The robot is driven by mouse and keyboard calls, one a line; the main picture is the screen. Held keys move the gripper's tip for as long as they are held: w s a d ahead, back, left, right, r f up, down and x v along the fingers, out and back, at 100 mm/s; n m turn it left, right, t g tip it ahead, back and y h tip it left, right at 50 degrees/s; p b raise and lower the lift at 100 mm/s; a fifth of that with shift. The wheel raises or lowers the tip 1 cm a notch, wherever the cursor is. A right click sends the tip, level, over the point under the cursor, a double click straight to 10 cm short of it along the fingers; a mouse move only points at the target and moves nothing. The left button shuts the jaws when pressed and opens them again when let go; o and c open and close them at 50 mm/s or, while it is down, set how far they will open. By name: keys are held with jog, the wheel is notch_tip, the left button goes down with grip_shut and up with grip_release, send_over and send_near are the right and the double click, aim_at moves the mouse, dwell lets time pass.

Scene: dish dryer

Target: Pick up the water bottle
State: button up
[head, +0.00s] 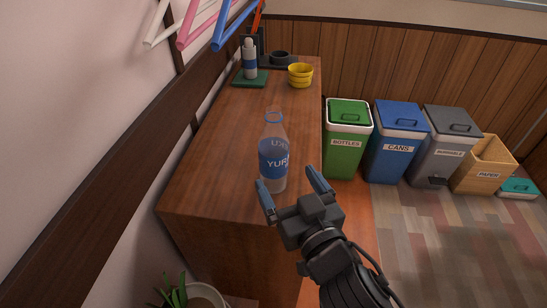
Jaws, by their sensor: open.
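The water bottle (273,159) is clear with a blue label and stands upright on the wooden counter near its front end. My gripper (291,187) is in front of the bottle and to its lower right in the picture. Its two blue-grey fingers are spread apart with nothing held. The left fingertip overlaps the lower part of the bottle in the picture. I cannot tell whether it touches the bottle.
A yellow bowl (300,76), a white and blue bottle (250,62) and a green mat (242,80) are at the counter's far end. Bins, including a green one (342,150), stand at the right. A potted plant (180,292) is below. The middle counter is clear.

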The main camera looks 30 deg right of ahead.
aim_at(277, 155)
jog(key=shift+m+h, duration=0.3)
jog(key=shift+h, duration=0.2)
jog(key=w, duration=0.1)
jog(key=w+r, duration=0.1)
jog(key=w, duration=0.1)
jog(key=w+r, duration=0.1)
jog(key=shift+w+d+r, duration=0.1)
jog(key=shift+w+d, duration=0.05)
jog(key=shift+d, duration=0.1)
jog(key=w+p, duration=0.1)
jog(key=w, duration=0.2)
jog(key=w+d+p, duration=0.1)
jog(key=w, duration=0.1)
jog(key=shift+w+d, duration=0.1)
jog(key=shift+w, duration=0.3)
jog(key=shift+w+p, duration=0.3)
jog(key=c, duration=1)
jog(key=shift+c, duration=0.8)
jog(key=shift+r, duration=0.2)
